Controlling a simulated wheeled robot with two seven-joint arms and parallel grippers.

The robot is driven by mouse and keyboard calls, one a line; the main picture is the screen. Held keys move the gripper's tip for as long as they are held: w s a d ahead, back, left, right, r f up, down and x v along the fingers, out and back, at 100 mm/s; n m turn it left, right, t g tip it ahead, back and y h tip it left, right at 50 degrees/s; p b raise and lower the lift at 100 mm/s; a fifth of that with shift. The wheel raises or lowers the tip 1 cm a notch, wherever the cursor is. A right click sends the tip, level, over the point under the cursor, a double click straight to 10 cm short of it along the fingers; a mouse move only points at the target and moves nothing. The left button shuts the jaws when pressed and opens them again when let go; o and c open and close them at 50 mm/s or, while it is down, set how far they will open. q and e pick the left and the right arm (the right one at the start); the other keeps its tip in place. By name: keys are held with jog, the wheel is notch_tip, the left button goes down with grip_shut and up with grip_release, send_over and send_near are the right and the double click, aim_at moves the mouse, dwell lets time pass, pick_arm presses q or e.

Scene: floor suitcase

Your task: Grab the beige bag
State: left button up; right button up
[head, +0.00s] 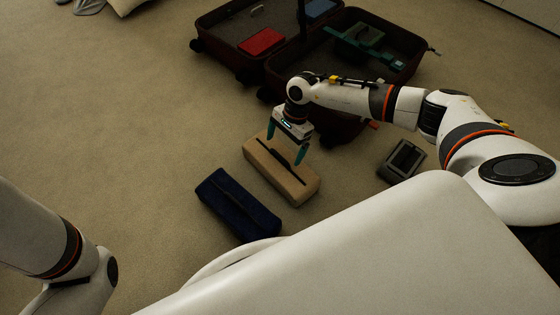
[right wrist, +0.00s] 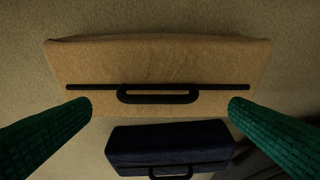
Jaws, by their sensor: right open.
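The beige bag (head: 281,170) lies on the carpet in the middle of the head view, with a dark strip and handle along its top. My right gripper (head: 286,146) is open above it, pointing down, fingers apart. In the right wrist view the beige bag (right wrist: 160,65) lies across the upper part, its black handle centred between the two green fingertips (right wrist: 160,105). Nothing is between the fingers that I can see being held. My left arm shows at the lower left of the head view, but its gripper is out of frame.
A dark blue bag (head: 238,204) lies close beside the beige bag, toward me. A grey device (head: 402,161) lies to the right. An open suitcase (head: 222,47) at the back holds a red item (head: 262,42), a blue item and a green item. Carpet at left is clear.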

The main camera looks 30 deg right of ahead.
aim_at(280, 156)
jog(key=b+x, duration=0.2)
jog(key=x, duration=0.1)
jog(key=shift+w+a+f, duration=0.1)
jog(key=shift+a+f, duration=0.1)
jog(key=shift+f, duration=0.15)
jog(key=shift+r, duration=0.1)
jog(key=shift+c, duration=0.2)
jog(key=c, duration=1.8)
jog(key=shift+c, duration=0.3)
jog(key=shift+r, duration=0.1)
